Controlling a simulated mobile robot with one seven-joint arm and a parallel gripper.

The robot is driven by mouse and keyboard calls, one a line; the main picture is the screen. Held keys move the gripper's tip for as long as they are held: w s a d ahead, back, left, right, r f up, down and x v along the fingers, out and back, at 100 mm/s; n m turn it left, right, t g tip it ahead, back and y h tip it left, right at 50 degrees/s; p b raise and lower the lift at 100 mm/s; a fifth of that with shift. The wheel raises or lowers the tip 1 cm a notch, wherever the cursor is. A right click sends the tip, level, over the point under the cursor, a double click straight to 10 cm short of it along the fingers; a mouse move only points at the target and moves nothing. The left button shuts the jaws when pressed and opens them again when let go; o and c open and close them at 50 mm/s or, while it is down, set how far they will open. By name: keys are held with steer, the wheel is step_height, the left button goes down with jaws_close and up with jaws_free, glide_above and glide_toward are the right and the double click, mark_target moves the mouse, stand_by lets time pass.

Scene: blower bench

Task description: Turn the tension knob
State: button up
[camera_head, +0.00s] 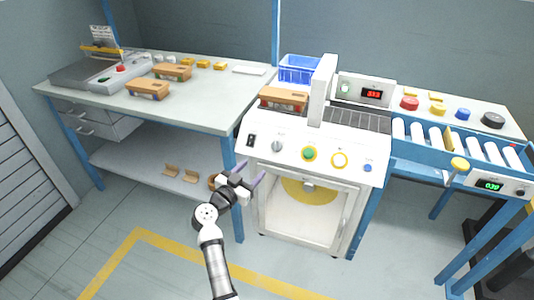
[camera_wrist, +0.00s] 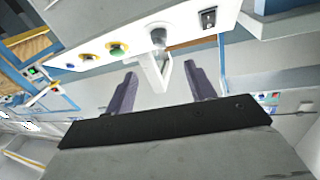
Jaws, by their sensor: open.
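My gripper (camera_head: 250,172) is open and empty, in front of the left side of the white machine and below its sloped panel. In the wrist view my gripper (camera_wrist: 160,69) has its two purple fingers apart, with the panel beyond. A grey knob (camera_head: 277,146) sits on the panel between a black rocker switch (camera_head: 250,140) and a green button (camera_head: 309,154). The grey knob (camera_wrist: 157,38) shows in the wrist view just beyond the gap between the fingers, not touched. A yellow knob (camera_head: 459,164) is on the conveyor at the right. No readable label shows which is the tension knob.
A yellow-ringed control (camera_head: 339,159) and a blue button (camera_head: 368,168) are farther right on the panel. The machine's glazed door (camera_head: 303,212) is below. The left workbench (camera_head: 216,115) edge is close to my arm. Open floor lies in front.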

mark_target(274, 147)
steer(key=x, duration=1.3)
steer(key=shift+w+d, duration=0.1)
steer(key=shift+w, duration=0.05)
steer(key=c, duration=1)
steer(key=shift+r+m+p, duration=0.25)
steer(key=shift+m+p, duration=0.15)
steer(key=shift+w+r+m+g+h+p, duration=0.1)
steer(key=shift+m+g+h+p, duration=0.7)
steer(key=shift+m+p, duration=0.15)
steer(key=shift+f+m+g+h+p, duration=0.25)
steer(key=shift+m+g+h+p, duration=0.3)
steer(key=shift+m, duration=0.5)
